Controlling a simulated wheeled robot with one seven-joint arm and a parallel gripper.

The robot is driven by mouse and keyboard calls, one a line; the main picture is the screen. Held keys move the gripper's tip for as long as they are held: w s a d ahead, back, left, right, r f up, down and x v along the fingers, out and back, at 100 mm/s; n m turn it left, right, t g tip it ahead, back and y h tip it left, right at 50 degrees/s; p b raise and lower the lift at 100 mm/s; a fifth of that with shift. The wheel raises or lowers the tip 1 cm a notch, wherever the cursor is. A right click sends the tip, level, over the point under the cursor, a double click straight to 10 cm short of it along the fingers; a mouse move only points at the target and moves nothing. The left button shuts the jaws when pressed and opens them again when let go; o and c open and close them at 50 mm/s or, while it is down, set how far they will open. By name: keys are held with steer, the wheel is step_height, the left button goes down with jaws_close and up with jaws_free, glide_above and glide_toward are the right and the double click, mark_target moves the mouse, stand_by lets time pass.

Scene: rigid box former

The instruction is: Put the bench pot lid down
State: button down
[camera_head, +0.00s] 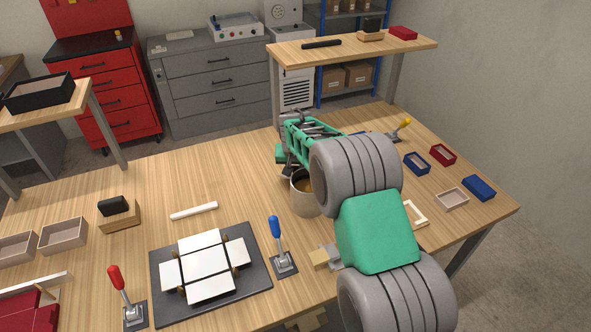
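A beige pot (304,203) stands on the wooden bench behind my arm. Its top looks open, with brown showing inside, and its right side is hidden by my arm. My gripper (297,163) is at the far end of my green and grey arm, just behind and above the pot. Its fingers are small and partly hidden, so I cannot tell whether they are open or shut. I cannot make out the pot lid; it may be hidden by my arm or gripper.
A dark plate (167,305) holds white panels on the wooden bench (150,180). A blue-handled lever (276,232) and a red-handled lever (118,285) stand beside it. Small blue (479,188) and red (443,155) boxes lie at the right.

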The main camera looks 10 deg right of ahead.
steer(key=shift+s+f, duration=0.25)
steer(key=shift+f, duration=0.3)
steer(key=shift+s+f, duration=0.25)
steer(key=shift+f, duration=0.25)
steer(key=c, duration=1.6)
jaws_free()
steer(key=shift+o, duration=1)
steer(key=shift+w+a+f, duration=0.1)
steer(key=shift+w+f, duration=0.1)
steer(key=shift+o, duration=0.6)
steer(key=shift+w, duration=0.2)
steer(key=shift+o, duration=0.6)
steer(key=shift+s+r, duration=0.1)
steer(key=shift+r, duration=0.3)
steer(key=shift+r, duration=0.1)
